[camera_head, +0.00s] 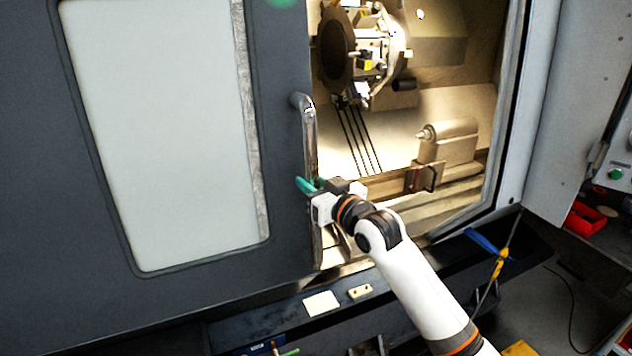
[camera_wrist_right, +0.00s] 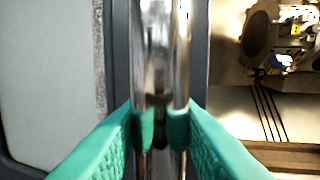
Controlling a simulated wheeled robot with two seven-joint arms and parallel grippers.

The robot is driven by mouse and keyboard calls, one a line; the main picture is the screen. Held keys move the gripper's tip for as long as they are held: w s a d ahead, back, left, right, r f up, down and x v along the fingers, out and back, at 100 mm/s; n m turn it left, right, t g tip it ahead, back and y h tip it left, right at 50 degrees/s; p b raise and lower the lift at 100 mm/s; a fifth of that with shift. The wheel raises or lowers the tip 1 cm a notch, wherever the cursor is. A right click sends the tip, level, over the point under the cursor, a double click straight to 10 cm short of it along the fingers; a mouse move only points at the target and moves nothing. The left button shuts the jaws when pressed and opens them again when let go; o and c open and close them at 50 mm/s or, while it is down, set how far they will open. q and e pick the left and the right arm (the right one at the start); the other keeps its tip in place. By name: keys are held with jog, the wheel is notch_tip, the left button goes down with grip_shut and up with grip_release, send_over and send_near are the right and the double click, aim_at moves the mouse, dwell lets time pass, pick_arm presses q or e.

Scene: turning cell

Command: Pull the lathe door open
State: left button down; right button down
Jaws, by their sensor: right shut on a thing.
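The lathe door (camera_head: 284,150) is a dark grey panel with a large pale window (camera_head: 170,130). It stands partly open, with the lit machine interior showing to its right. A vertical metal bar handle (camera_head: 309,140) runs along the door's right edge. My right gripper (camera_head: 309,186) is at the lower part of the handle. In the right wrist view its green fingers (camera_wrist_right: 163,125) are shut on the shiny handle (camera_wrist_right: 163,60), one on each side. The fingers hide part of the handle. My left gripper is not in view.
Inside the opening are a turret (camera_head: 365,50) and a tailstock (camera_head: 448,140). The frame's right side (camera_head: 510,110) bounds the opening. Below are a dark ledge with a white card (camera_head: 321,303) and a small cream block (camera_head: 360,291). A red tray (camera_head: 585,218) is at far right.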

jog(key=shift+w+d+r, duration=0.1)
jog(key=shift+w+d, duration=0.05)
jog(key=shift+d, duration=0.2)
jog(key=c, duration=1.3)
grip_release()
jog(key=shift+d, duration=0.1)
jog(key=shift+o, duration=0.9)
jog(key=shift+w+d, duration=0.15)
jog(key=shift+d, duration=0.05)
jog(key=shift+s, duration=0.25)
jog(key=b+v, duration=0.4)
jog(key=v, duration=0.7)
jog(key=shift+s+d+b, duration=0.15)
jog(key=shift+s+b, duration=0.1)
jog(key=shift+b, duration=0.05)
